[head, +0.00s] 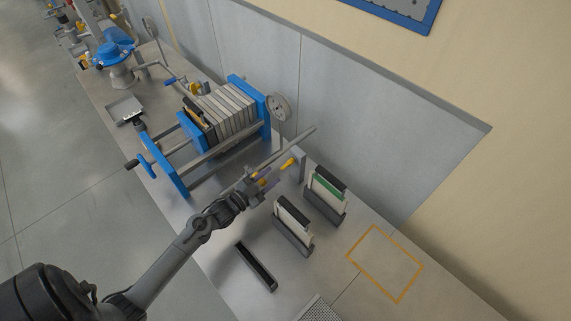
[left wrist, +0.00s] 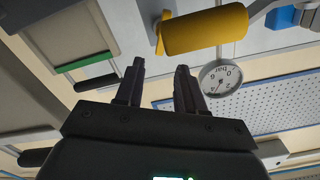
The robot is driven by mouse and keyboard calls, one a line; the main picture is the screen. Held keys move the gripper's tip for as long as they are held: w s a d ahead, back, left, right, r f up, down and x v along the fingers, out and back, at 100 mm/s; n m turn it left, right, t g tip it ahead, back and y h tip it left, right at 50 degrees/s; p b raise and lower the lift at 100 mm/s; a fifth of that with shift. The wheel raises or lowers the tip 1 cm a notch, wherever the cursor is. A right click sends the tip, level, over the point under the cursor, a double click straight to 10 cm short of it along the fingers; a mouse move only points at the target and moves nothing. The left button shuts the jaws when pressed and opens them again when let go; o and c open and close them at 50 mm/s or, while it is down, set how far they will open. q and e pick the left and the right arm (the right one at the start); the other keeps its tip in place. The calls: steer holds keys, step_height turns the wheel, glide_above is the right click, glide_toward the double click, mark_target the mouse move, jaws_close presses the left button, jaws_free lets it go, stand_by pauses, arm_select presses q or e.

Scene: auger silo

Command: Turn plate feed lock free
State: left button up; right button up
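A yellow handle (head: 287,163) shows just beyond my left gripper (head: 270,177), near the right end of the blue-framed plate press (head: 180,165); it may be the feed lock. In the left wrist view the yellow handle (left wrist: 205,31) lies across the top, past the fingertips and to their right. My left gripper (left wrist: 160,82) is open, with nothing between its fingers. The handle is outside the gap, and I cannot tell how far off it is. The handle's mounting is partly hidden by the gripper in the head view. My right gripper is not in view.
Two plate holders (head: 293,225) (head: 325,194) stand to the right of the gripper, one plate green-edged. A black slotted tray (head: 256,267) lies in front. A yellow outlined square (head: 385,263) on the bench is bare. A round gauge (head: 279,107) is by the wall.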

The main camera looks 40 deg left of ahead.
mark_target(285, 165)
arm_select(q)
steer(key=w, duration=0.5)
steer(key=w+d, duration=0.1)
steer(key=w, duration=0.2)
steer(key=shift+w, duration=0.15)
steer(key=shift+c, duration=0.4)
jaws_close()
